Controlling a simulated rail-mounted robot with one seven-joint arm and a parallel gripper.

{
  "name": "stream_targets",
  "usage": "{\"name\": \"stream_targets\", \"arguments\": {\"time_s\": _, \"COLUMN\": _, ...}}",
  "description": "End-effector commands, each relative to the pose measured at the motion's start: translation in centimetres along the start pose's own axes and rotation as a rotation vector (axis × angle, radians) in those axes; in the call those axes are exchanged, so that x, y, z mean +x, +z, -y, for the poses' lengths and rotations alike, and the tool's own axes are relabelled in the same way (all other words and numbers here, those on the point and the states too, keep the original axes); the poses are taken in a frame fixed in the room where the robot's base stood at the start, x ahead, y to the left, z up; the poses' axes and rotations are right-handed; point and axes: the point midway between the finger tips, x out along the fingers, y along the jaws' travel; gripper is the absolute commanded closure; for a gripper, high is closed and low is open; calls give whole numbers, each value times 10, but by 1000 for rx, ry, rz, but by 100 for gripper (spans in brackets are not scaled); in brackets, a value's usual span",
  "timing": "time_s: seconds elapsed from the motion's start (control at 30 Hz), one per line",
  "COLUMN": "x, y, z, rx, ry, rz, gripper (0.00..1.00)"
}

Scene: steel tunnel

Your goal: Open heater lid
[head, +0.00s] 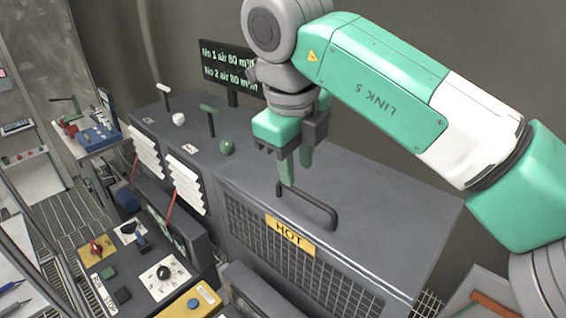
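The heater is a dark grey box with a mesh front and a yellow "HOT" label (290,235). Its flat lid (385,215) looks closed. A dark bar handle (318,208) stands on the lid near its front edge. My gripper (296,172) comes down from above, over the left end of the handle. Its two green fingers are apart with nothing between them. The near fingertip appears close to the handle's left end; I cannot tell whether it touches.
Left of the heater, a grey cabinet carries levers with a white knob (179,119) and a green knob (227,147). A black display (230,70) stands behind. A control panel with a black dial (163,272) is at the front. The lid's right side is clear.

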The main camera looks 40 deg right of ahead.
Motion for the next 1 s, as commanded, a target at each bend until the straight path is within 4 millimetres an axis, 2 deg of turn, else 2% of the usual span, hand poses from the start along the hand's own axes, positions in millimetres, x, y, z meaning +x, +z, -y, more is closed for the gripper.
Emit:
{"name": "stream_targets", "arguments": {"time_s": 0.03, "x": -4, "y": -8, "z": 10, "rx": 20, "ry": -19, "rz": -28, "gripper": 67}}
{"name": "stream_targets", "arguments": {"time_s": 0.1, "x": -5, "y": -14, "z": 16, "rx": 35, "ry": -34, "rz": -49, "gripper": 67}}
{"name": "stream_targets", "arguments": {"time_s": 0.23, "x": -2, "y": -15, "z": 16, "rx": 36, "ry": -34, "rz": -53, "gripper": 67}}
{"name": "stream_targets", "arguments": {"time_s": 0.63, "x": 63, "y": -18, "z": 17, "rx": 32, "ry": -28, "rz": -50, "gripper": 67}}
{"name": "stream_targets", "arguments": {"time_s": 0.77, "x": 73, "y": -18, "z": 17, "rx": 32, "ry": -30, "rz": -48, "gripper": 67}}
{"name": "stream_targets", "arguments": {"time_s": 1.0, "x": 74, "y": -18, "z": 17, "rx": 32, "ry": -30, "rz": -47, "gripper": 67}}
